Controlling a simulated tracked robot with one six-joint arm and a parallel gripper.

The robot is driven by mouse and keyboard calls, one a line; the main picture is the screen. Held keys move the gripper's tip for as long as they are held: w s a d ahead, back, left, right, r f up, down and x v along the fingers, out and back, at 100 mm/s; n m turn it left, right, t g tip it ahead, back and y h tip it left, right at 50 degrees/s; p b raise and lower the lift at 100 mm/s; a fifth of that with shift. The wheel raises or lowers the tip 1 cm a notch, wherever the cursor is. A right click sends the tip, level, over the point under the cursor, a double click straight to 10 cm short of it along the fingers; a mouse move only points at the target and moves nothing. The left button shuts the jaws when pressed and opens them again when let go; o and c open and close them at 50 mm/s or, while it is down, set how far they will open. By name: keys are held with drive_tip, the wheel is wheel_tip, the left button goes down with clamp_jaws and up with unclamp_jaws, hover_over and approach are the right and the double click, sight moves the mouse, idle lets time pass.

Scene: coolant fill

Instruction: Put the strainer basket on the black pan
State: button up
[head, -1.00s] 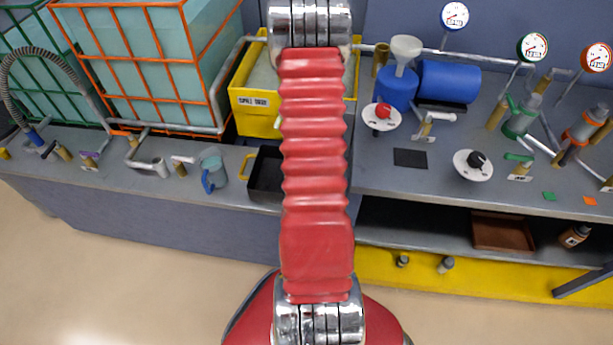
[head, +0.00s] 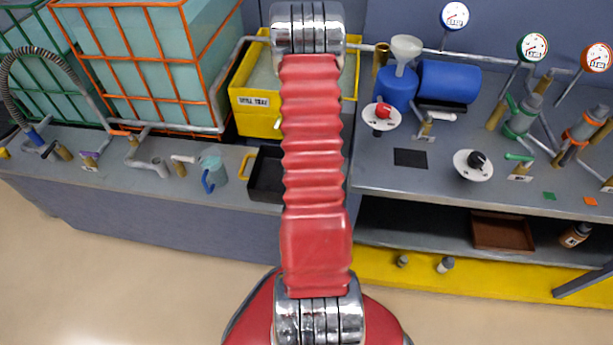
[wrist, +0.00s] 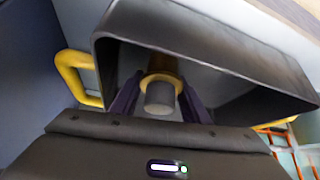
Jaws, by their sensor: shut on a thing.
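The black pan (head: 262,185) with a yellow handle stands on the bench front in the head view, its right part hidden behind my arm. In the wrist view the black pan (wrist: 230,42) fills the upper part, its yellow handle at the left. My gripper (wrist: 160,97) has its dark fingers shut on the strainer basket (wrist: 159,94), a grey cylinder with a brass-coloured collar. The basket shows against the pan's inside; I cannot tell whether it touches the pan. My gripper and the basket are hidden in the head view.
A yellow spill tray (head: 255,117) stands behind the pan, and a blue-grey jug (head: 213,170) is close to its left. A blue canister with a funnel (head: 398,88), a red knob (head: 381,113) and pipe valves stand at the right. A flat dark pad (head: 410,158) lies there.

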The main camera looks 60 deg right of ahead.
drive_tip(key=shift+f, duration=0.1)
drive_tip(key=o, duration=0.8)
drive_tip(key=shift+o, duration=0.2)
drive_tip(key=v, duration=1.2)
drive_tip(key=shift+s, duration=0.1)
idle(0.5)
